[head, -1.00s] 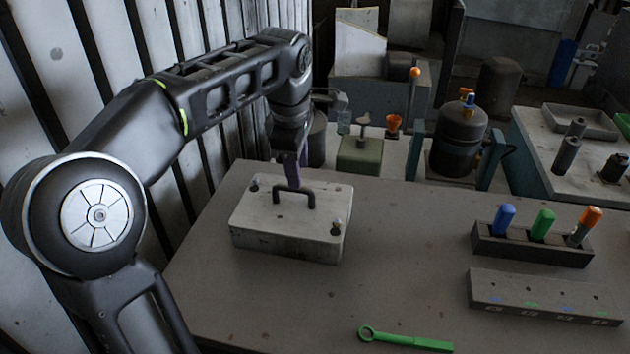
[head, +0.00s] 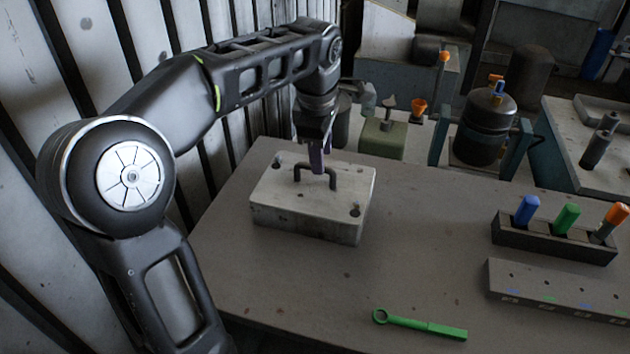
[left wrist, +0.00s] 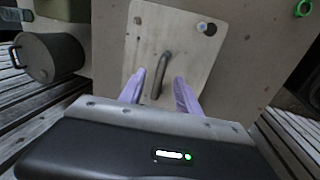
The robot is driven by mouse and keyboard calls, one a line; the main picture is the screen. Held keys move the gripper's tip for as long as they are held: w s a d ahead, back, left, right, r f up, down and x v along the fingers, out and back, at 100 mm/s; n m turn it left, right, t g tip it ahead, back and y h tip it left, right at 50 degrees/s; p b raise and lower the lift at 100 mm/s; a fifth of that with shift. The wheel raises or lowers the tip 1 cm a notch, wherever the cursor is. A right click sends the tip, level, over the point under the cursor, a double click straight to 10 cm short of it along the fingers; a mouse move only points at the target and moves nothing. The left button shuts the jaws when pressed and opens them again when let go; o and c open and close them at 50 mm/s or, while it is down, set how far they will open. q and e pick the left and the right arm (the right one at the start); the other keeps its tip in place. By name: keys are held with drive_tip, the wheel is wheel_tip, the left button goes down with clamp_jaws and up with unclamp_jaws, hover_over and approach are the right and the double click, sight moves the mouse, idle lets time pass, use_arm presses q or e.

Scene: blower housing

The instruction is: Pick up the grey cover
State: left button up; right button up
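The grey cover (head: 280,194) is a flat plate on a box-shaped housing (head: 300,222) on the table. A dark arched handle (head: 315,170) stands on its top, and bolts show near its corners. My left gripper (head: 318,168) points down just above the cover, at the handle. In the left wrist view its two purple fingers (left wrist: 158,88) are apart, one on each side of the near end of the handle (left wrist: 162,73). The cover also shows there (left wrist: 190,50). No contact with the handle is clear. My right gripper is not in view.
A green ring wrench (head: 420,325) lies at the table's front. A dark holder (head: 540,242) with blue, green and orange handled tools stands at the right, behind a grey block with holes (head: 560,287). The table between cover and holder is clear. A ribbed wall (head: 60,60) is at the left.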

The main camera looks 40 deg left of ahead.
sight(315, 176)
use_arm(q)
drive_tip(key=f, duration=0.5)
drive_tip(key=shift+w+a+p, duration=0.35)
drive_tip(key=shift+a, duration=0.05)
drive_tip(key=shift+c, duration=0.4)
clamp_jaws()
